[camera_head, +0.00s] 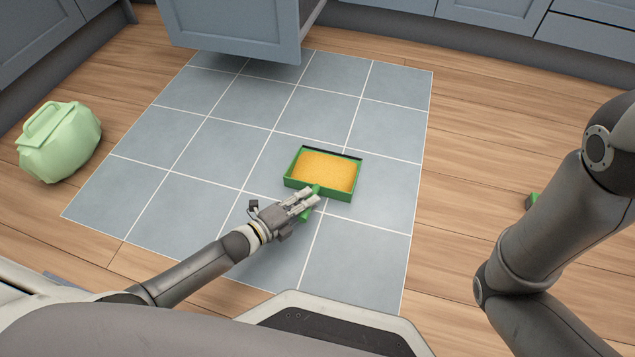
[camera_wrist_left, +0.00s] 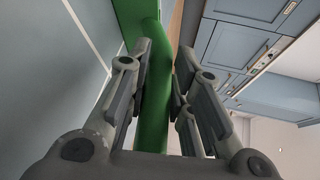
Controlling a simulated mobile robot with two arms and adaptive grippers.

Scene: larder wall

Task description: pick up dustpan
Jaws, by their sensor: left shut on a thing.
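The dustpan (camera_head: 327,172) is a green tray with a dark front lip, filled with yellow-orange grainy stuff. It is over the blue-grey tiles in the middle of the head view; I cannot tell whether it touches them. My left gripper (camera_head: 308,200) is at its near side, shut on its green handle. In the left wrist view the handle (camera_wrist_left: 155,90) stands between the two fingers of the left gripper (camera_wrist_left: 158,85). My right arm shows at the right of the head view, but its gripper is out of view.
A light green lidded bin or bag (camera_head: 62,145) stands on the wood floor at the left. A small green thing (camera_head: 531,200) lies at the right, partly hidden by my right arm. A cabinet door or drawer (camera_head: 240,28) stands open at the back. The tiles (camera_head: 385,125) around the dustpan are clear.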

